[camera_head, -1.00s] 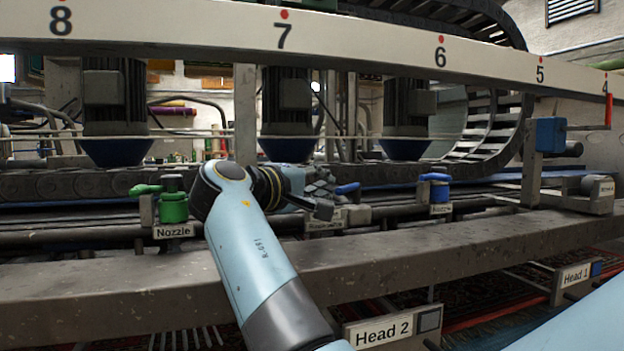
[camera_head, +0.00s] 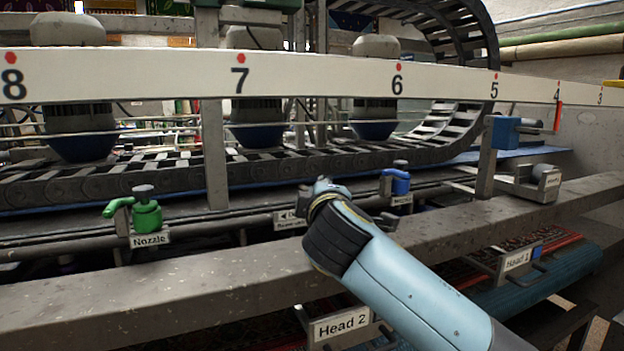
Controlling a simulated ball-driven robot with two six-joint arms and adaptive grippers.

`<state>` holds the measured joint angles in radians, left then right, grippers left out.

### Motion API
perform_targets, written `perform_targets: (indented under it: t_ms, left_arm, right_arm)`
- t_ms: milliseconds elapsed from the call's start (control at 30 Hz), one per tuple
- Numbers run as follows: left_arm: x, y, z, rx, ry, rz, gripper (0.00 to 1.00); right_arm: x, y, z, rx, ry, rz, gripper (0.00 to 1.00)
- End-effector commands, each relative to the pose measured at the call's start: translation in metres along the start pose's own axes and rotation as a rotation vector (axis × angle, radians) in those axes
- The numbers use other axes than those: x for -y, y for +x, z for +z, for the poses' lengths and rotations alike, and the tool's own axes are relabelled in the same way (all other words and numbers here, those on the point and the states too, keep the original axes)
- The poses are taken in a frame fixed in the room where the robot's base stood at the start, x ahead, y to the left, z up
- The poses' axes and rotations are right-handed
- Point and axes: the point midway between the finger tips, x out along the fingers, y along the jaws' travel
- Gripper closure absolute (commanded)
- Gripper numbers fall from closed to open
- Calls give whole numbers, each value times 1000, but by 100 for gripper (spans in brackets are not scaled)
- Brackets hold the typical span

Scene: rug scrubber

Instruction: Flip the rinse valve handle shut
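The middle label plate (camera_head: 287,220) on the rail has a left arrow and small text that I cannot fully read. The valve and handle by it are hidden behind my wrist, so their position cannot be told. My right arm comes in from the lower right, and its gripper (camera_head: 388,220) is mostly hidden behind the wrist; only a dark tip shows. Contact with a handle cannot be told. A green valve (camera_head: 147,216) labelled Nozzle stands to the left, its lever pointing left. A blue valve (camera_head: 396,182) stands to the right. My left gripper is not seen.
A thick grey beam (camera_head: 200,277) runs across in front of the valves. A numbered white rail (camera_head: 320,82) crosses above them. A Head 2 sign (camera_head: 341,325) and a Head 1 sign (camera_head: 517,258) sit below the beam. Blue-based motors (camera_head: 255,135) stand behind.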

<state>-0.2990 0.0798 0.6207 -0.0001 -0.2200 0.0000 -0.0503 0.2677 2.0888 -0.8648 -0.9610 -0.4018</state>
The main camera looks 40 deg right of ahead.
Motion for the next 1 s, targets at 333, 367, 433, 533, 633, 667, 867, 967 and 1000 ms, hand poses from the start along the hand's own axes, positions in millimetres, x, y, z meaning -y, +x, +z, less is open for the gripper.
perform_targets:
  t_ms: [333, 367, 433, 533, 633, 667, 867, 967, 1000]
  left_arm:
    - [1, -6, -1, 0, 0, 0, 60]
    - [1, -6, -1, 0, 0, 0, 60]
    - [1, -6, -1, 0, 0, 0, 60]
    - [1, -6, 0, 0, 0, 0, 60]
    - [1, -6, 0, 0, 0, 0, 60]
    - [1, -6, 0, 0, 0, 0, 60]
    - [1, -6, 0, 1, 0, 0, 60]
    - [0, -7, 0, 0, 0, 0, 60]
    - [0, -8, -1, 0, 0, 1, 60]
  right_arm:
    - [-1, 0, 8, 4, -1, 1, 100]
    - [-1, 0, 8, 4, -1, 1, 100]
    - [-1, 0, 8, 4, -1, 1, 100]
    - [-1, 0, 9, 5, -1, 1, 100]
    - [-1, 0, 8, 5, -1, 1, 100]
    - [-1, 0, 8, 5, -1, 1, 100]
    - [-1, 0, 8, 5, -1, 1, 100]
    - [-1, 1, 8, 4, -1, 1, 100]
    - [-2, 1, 7, 3, -1, 0, 100]
